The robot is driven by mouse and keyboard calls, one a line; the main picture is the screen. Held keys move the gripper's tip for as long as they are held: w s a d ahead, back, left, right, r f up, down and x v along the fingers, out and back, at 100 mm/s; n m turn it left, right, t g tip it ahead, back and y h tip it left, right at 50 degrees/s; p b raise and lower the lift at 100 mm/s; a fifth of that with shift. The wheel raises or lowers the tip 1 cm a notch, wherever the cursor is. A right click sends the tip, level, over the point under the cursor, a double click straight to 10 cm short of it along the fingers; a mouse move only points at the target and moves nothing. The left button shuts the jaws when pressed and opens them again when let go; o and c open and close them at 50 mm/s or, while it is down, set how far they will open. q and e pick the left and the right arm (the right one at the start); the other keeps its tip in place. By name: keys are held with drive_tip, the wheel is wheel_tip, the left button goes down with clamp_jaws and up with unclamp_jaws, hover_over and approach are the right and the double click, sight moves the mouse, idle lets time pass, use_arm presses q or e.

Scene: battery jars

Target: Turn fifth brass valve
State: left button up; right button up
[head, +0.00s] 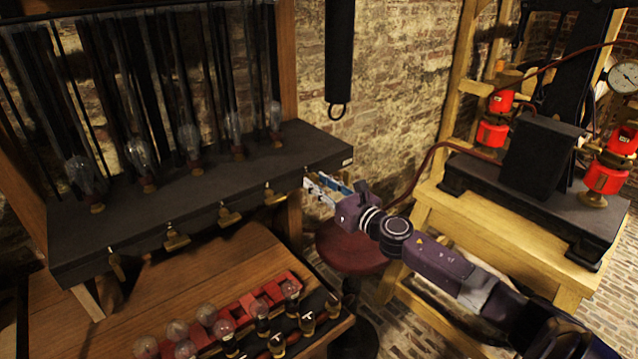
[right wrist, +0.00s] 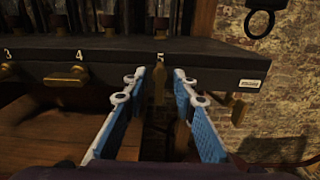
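The fifth brass valve (right wrist: 159,86), under the number 5, sits on the front edge of the dark shelf (right wrist: 115,58). Its handle hangs straight down. My right gripper (right wrist: 161,78) is open, with one finger on each side of this handle; I see a gap on both sides and cannot tell any contact. In the head view my right gripper (head: 313,179) is at the right end of the shelf front and largely hides the fifth valve. The fourth valve (right wrist: 67,77) is to the left, its handle turned sideways. My left gripper is not in view.
A round red stool (head: 350,248) stands below my right arm.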

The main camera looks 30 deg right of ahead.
clamp_jaws()
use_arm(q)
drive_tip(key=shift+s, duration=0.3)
use_arm(e)
drive_tip(key=shift+m, duration=0.4)
use_arm(q)
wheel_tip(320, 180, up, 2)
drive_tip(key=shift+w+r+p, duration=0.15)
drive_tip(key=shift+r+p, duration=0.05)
drive_tip(key=shift+p, duration=1)
use_arm(e)
drive_tip(key=m, duration=1.6)
drive_tip(key=shift+d+f+m, duration=0.25)
drive_tip(key=shift+m, duration=0.45)
